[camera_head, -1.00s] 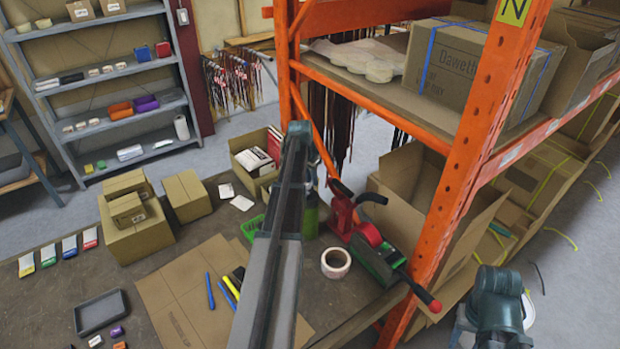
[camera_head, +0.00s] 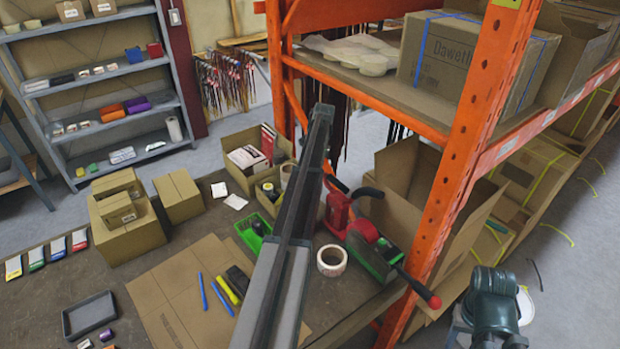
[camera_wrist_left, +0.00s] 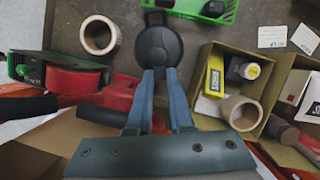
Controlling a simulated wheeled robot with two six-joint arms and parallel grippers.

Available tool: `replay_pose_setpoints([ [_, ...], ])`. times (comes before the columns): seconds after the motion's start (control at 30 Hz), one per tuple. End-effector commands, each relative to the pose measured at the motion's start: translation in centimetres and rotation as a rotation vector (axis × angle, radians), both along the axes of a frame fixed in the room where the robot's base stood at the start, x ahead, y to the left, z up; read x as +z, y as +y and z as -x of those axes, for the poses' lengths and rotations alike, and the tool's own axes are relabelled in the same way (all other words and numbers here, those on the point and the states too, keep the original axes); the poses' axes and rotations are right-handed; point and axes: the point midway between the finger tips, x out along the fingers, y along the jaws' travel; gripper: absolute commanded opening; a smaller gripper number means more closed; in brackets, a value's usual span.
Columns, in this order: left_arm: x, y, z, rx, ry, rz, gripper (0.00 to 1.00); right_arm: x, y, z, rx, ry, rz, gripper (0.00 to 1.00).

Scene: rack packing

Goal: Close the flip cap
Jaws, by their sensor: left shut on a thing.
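A dark round cap (camera_wrist_left: 158,48) lies at the top middle of the left wrist view, with a smaller rounded dark part at its upper edge. Whether its lid is open or shut I cannot tell. My left gripper (camera_wrist_left: 160,73) comes up from below, its two blue-grey fingers close together and shut on the near edge of the cap. In the head view my left arm runs up the middle and hides the gripper and the cap.
A white tape roll (camera_head: 332,260) and a red and green tape dispenser (camera_head: 368,240) stand right of my arm. A green tray (camera_head: 252,234) and an open box (camera_head: 240,172) are at the left. An orange rack post (camera_head: 468,150) rises at the right.

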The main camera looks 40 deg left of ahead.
Motion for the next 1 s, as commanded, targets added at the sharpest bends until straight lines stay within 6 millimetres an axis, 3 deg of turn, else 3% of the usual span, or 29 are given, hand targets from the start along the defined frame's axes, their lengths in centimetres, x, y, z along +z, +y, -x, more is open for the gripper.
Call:
replay_pose_setpoints([
  [0.47,-0.05,-0.03,0.04,0.000,0.014,0.002,0.00,-0.15,0.00,0.00,0.000,0.000,0.000,0.50],
  [0.5,-0.05,-0.03,0.04,0.000,0.014,0.002,0.24,-0.15,0.00,0.00,0.000,0.000,0.000,0.50],
  [0.63,-0.04,-0.02,0.03,0.000,0.013,0.002,0.47,-0.15,0.00,0.00,0.000,0.000,0.000,0.50],
  [1.0,0.09,-0.01,-0.04,0.000,0.012,0.001,0.50,-0.01,0.00,0.00,0.000,0.000,0.000,0.50],
])
